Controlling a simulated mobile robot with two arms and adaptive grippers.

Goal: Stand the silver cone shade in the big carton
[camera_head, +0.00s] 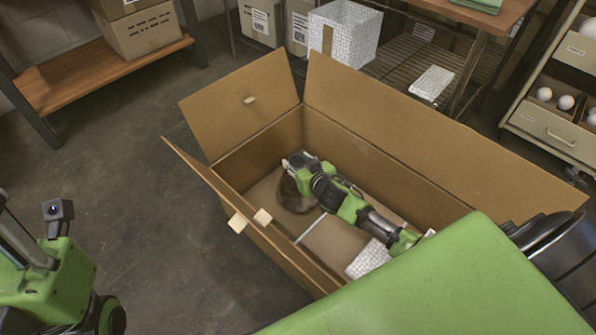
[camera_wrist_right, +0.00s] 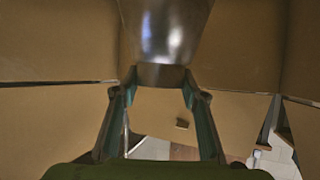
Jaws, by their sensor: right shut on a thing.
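The big carton (camera_head: 285,250) stands open on the floor with its flaps spread. My right gripper (camera_head: 297,163) is down inside the carton, towards its left end, in the head view. It is shut on the silver cone shade (camera_head: 293,194), which looks dark and brownish there and is partly hidden by the gripper. In the right wrist view the shade (camera_wrist_right: 165,35) is shiny metal, its narrow end between the two fingertips of the right gripper (camera_wrist_right: 158,82). Whether the shade touches the carton floor I cannot tell. My left arm shows at the lower left, its fingertips out of view.
A white patterned piece (camera_head: 368,259) lies in the carton near my right arm. A thin divider edge (camera_head: 310,228) crosses the carton floor. A shelf with cartons (camera_head: 140,32) stands at the back left, a drawer unit (camera_head: 550,125) at the right. The floor left of the carton is clear.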

